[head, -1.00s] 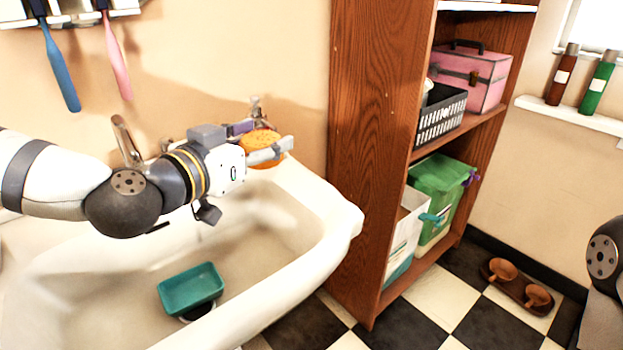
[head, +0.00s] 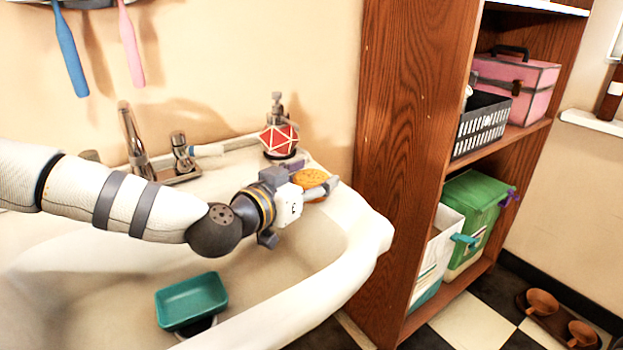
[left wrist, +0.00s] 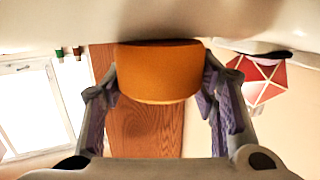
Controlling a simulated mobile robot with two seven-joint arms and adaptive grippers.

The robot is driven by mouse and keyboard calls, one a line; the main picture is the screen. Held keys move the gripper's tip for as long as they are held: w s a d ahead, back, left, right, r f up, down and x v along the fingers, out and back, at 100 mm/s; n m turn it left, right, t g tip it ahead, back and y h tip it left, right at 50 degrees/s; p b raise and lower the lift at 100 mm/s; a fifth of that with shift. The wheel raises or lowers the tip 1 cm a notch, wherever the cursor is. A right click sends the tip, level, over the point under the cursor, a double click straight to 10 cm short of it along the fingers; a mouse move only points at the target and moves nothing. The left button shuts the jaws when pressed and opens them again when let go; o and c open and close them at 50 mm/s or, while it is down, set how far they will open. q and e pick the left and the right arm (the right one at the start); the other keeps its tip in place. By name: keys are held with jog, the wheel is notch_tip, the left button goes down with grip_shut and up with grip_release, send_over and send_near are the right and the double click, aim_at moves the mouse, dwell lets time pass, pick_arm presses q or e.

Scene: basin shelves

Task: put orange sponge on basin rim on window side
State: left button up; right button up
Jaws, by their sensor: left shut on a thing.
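The orange sponge (head: 312,180) is held between the fingers of my left gripper (head: 318,188), over or at the right end of the basin (head: 372,228). In the left wrist view the sponge (left wrist: 158,72) sits between both fingers, close to the pale basin surface (left wrist: 60,22). I cannot tell whether it touches the rim. The window (left wrist: 30,105) shows at the left of the wrist view. My right gripper is not in view.
A red patterned object (head: 279,138) stands on the basin's back ledge, close behind the sponge. A faucet (head: 132,140) is left of it. A teal tray (head: 191,300) lies in the basin. A wooden shelf (head: 385,130) stands close at the right.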

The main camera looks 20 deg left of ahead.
pick_arm(q)
jog(key=o, duration=0.9)
jog(key=shift+f, duration=0.1)
